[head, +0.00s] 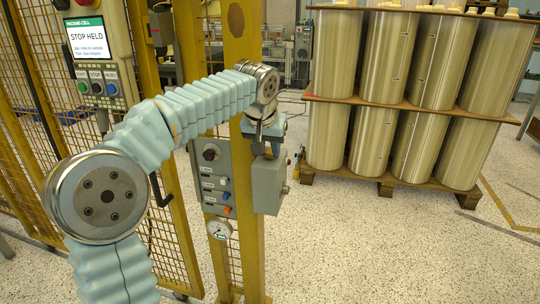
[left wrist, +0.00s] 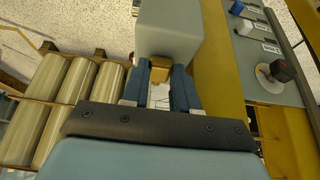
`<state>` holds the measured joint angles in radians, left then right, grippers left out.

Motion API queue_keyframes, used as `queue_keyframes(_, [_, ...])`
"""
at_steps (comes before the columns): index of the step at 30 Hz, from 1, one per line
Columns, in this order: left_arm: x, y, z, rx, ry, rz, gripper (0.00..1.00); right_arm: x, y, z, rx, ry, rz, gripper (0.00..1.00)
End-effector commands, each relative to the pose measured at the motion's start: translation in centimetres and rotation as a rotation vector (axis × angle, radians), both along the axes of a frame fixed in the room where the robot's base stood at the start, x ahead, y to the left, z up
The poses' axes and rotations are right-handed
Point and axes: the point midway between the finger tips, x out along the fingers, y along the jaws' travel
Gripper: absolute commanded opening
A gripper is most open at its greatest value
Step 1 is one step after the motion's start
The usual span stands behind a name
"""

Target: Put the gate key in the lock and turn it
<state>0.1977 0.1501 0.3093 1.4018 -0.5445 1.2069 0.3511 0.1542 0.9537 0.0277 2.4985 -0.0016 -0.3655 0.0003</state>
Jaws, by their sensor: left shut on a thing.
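The lock appears to be a grey box (head: 268,187) on the yellow gate post, in the middle of the head view. It also shows at the top of the left wrist view (left wrist: 168,32). My left gripper (head: 267,146) is at the top of this box. In the left wrist view its two blue fingers (left wrist: 164,82) are shut on a small brass-coloured piece, which looks like the gate key (left wrist: 160,70). The key meets the face of the box; how deep it sits and its turn angle cannot be told. My right gripper is not in view.
A grey control panel (head: 212,180) with knobs and buttons is beside the lock, with a gauge (head: 219,230) below. A yellow mesh fence (head: 150,225) and a screen reading STOP HELD (head: 88,40) are left. A pallet of metal cylinders (head: 375,140) stands right. Floor in front is clear.

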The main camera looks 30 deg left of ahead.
Motion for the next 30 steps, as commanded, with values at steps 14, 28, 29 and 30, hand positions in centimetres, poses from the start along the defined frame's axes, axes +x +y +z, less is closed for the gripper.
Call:
queue_keyframes(14, [0.0,0.0,0.2,0.0,0.0,0.0,0.0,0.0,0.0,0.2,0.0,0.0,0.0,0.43])
queue_keyframes(28, [0.0,0.0,2.6,0.0,-0.001,0.0,0.0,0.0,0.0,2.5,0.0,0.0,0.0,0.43])
queue_keyframes(29, [0.0,0.0,2.8,0.0,-0.001,0.0,0.0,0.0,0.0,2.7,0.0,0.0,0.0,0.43])
queue_keyframes(30, [0.0,0.0,3.0,0.0,-0.001,0.0,0.0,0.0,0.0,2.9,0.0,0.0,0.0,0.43])
